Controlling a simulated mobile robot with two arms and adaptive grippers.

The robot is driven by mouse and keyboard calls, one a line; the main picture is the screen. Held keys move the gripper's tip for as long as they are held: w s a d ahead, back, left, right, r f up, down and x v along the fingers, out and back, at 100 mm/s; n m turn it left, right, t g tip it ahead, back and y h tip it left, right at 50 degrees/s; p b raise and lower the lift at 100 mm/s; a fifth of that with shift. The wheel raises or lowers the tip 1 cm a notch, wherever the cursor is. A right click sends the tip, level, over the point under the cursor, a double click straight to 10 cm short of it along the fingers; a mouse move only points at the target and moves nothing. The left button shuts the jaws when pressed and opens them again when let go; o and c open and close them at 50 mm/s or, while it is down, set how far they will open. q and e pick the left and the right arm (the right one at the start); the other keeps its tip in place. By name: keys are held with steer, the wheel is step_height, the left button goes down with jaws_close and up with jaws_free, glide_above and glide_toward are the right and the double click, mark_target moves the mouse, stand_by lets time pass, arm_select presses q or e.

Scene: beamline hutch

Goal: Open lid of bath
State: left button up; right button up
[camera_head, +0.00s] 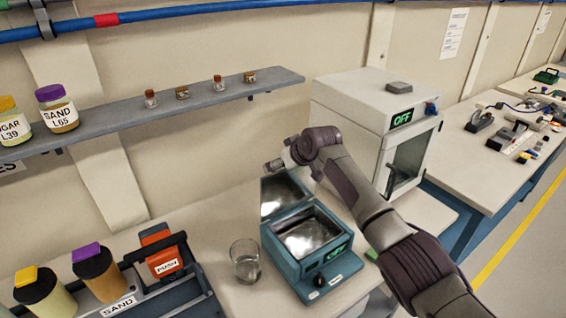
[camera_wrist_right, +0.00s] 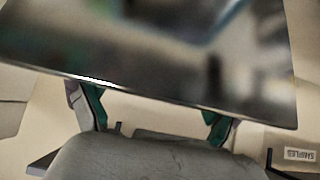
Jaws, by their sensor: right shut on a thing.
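The bath (camera_head: 308,240) is a teal box with a shiny metal basin, a dark knob and a green display on its front. Its lid (camera_head: 282,193) stands raised at the back edge, the shiny inner face turned to the front, so the basin is open to view. My right gripper (camera_head: 274,165) is at the lid's upper edge and shut on it. In the right wrist view the lid's shiny plate (camera_wrist_right: 150,50) fills the top, with the fingers of my right gripper (camera_wrist_right: 155,112) at its edge. My left gripper is not in view.
A clear glass (camera_head: 245,262) stands close left of the bath. A white oven (camera_head: 345,115) reading OFF stands behind it to the right. A rack with jars (camera_head: 190,300) is at the lower left. A wall shelf (camera_head: 200,105) holds small vials and jars.

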steer(key=shift+s+f, duration=0.2)
steer(key=shift+f, duration=0.35)
steer(key=o, duration=1.4)
steer(key=shift+a, duration=0.1)
steer(key=v, duration=1.1)
steer(key=shift+r, duration=0.4)
